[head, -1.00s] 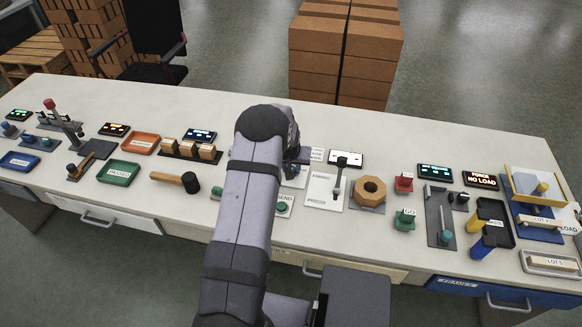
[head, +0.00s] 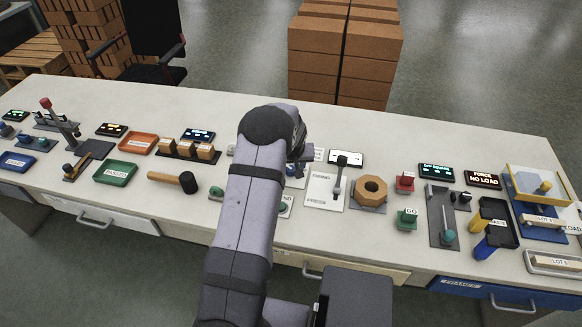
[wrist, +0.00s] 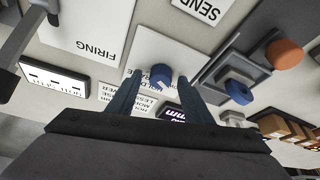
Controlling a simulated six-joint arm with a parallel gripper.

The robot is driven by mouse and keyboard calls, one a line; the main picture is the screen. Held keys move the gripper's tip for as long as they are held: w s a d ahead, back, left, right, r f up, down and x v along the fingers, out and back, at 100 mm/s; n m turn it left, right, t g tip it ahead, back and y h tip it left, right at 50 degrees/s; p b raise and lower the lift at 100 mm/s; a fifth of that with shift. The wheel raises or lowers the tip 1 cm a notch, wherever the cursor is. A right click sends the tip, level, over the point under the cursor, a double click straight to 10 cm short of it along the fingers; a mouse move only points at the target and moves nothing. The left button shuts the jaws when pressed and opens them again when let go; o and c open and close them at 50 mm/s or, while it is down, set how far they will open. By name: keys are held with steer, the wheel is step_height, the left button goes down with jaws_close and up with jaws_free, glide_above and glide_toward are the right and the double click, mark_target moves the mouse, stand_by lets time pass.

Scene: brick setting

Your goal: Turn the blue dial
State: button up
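In the wrist view a round blue dial (wrist: 161,77) with a pale pointer mark sits on a white labelled plate. My gripper (wrist: 156,84) is open, its two dark fingers on either side of the dial. Whether the fingers touch the dial cannot be told. In the head view only a small bit of blue (head: 291,170) shows beside my arm, and the fingers are largely hidden behind it.
A second blue knob (wrist: 238,92) on a grey fixture and an orange knob (wrist: 285,53) are close by. The lever plate marked FIRING (head: 325,190) and a wooden hex nut (head: 370,190) stand just right of my arm. A mallet (head: 172,181) lies left.

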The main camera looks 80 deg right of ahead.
steer(key=shift+r, duration=0.15)
steer(key=b+v, duration=0.1)
steer(key=v, duration=0.6)
steer(key=shift+b, duration=0.35)
steer(key=shift+a, duration=0.1)
